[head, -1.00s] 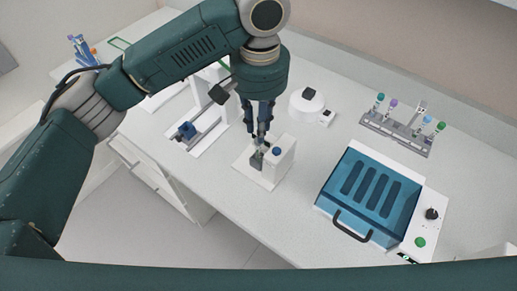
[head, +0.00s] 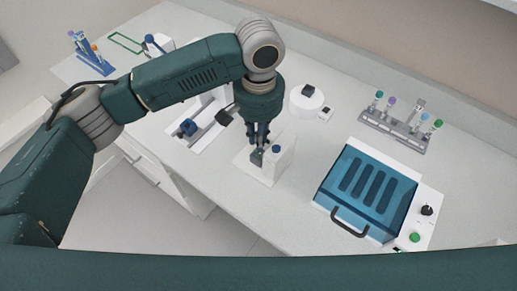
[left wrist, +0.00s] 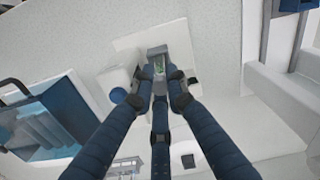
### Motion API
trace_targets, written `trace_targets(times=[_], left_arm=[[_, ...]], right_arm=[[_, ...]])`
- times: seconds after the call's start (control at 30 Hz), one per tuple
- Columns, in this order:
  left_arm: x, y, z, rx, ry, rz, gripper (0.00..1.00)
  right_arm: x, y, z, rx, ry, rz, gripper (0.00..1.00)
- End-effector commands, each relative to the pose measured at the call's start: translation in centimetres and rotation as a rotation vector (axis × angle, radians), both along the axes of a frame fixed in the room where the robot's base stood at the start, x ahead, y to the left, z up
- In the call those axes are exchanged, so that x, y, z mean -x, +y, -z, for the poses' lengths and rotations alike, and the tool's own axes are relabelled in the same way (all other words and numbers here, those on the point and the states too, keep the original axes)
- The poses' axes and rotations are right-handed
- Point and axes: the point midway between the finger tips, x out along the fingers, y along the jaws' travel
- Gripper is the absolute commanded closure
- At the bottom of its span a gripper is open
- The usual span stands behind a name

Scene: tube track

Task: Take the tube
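A small white device (head: 283,157) with a blue knob stands on a white base plate near the bench's front edge. My left gripper (head: 257,157) points down at its grey holder, beside the upright white part. In the left wrist view my left gripper's fingertips (left wrist: 160,82) come around a grey block (left wrist: 157,53) with a green patch (left wrist: 160,69) in it. No tube shows clearly there; whether the fingers touch or hold anything is hidden. Several tubes with coloured caps stand in a grey rack (head: 394,131) at the back right. My right gripper is not in view.
A blue-lidded box (head: 337,184) with a black handle stands at the right. A round white device (head: 306,101) is behind the gripper. A white frame with a blue part (head: 188,128) and a blue tube rack (head: 96,66) are to the left. Clear bench lies between.

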Motion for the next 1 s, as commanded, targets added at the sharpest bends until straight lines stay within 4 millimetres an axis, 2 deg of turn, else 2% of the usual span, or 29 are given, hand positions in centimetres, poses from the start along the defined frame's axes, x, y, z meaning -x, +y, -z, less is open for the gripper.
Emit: trace_targets(times=[0.37,0.57,0.77,1.0], left_arm=[[0.0,0.0,-0.2,0.0,-0.001,0.0,1.0],[-0.1,-0.1,-1.7,0.001,-0.003,0.001,1.0],[-0.1,-0.1,-5.4,0.003,-0.005,0.002,1.0],[-0.1,0.0,-12.1,0.0,-0.006,0.001,1.0]], right_arm=[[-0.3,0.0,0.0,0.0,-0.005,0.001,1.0],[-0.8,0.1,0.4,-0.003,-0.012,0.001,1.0],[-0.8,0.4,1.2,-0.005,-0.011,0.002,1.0],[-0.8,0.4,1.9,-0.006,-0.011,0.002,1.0]])
